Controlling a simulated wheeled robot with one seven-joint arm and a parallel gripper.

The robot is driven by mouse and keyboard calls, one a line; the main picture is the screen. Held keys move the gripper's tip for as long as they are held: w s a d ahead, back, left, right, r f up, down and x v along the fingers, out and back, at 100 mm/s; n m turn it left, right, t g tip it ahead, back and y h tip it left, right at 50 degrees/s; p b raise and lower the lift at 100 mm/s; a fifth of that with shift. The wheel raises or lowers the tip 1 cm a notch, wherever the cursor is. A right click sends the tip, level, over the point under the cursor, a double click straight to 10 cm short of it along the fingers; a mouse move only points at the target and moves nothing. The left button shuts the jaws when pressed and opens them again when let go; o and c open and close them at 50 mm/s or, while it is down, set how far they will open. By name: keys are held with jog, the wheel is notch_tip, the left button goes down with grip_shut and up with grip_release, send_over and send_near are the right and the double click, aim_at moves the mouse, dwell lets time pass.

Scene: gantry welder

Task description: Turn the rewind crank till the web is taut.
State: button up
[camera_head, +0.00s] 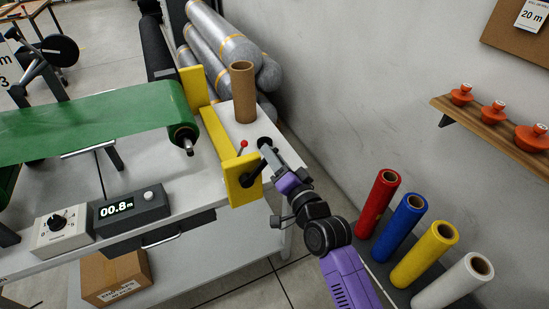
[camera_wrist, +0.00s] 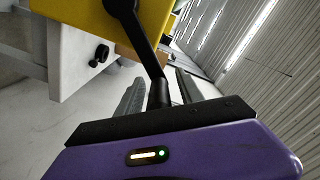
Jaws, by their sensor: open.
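The green web (camera_head: 90,115) runs across the machine from the left onto a roll at its right end, beside a yellow upright. The black crank (camera_head: 252,178) is mounted on the yellow end block (camera_head: 238,180). In the wrist view the crank arm (camera_wrist: 143,40) comes down from its hub on the yellow block (camera_wrist: 85,12), and its dark handle reaches between my fingers. My gripper (camera_head: 267,152) is at the crank, and in the wrist view my gripper (camera_wrist: 160,78) is open, its fingers either side of the handle with gaps visible.
A red-knobbed lever (camera_head: 243,145) stands close to the crank. A brown cardboard core (camera_head: 242,92) stands behind. A meter (camera_head: 130,208) reads 00.8 m beside a dial box (camera_head: 58,232). Coloured rolls (camera_head: 425,254) stand at right, near the wall.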

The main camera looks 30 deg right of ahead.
jog(key=s+b, duration=0.1)
jog(key=s, duration=0.6)
jog(key=shift+s, duration=0.4)
jog(key=s+f+n+g, duration=0.15)
jog(key=s+f, duration=0.35)
jog(key=s, duration=0.5)
jog(key=s+a+r+n+g, duration=0.1)
jog(key=s+n, duration=0.3)
jog(key=s, duration=0.9)
jog(key=s+a+r+n, duration=0.2)
jog(key=s+n, duration=0.3)
jog(key=s, duration=0.9)
jog(key=shift+s+a+r+g, duration=0.15)
jog(key=shift+a+r+g, duration=0.05)
jog(key=shift+a+g, duration=0.15)
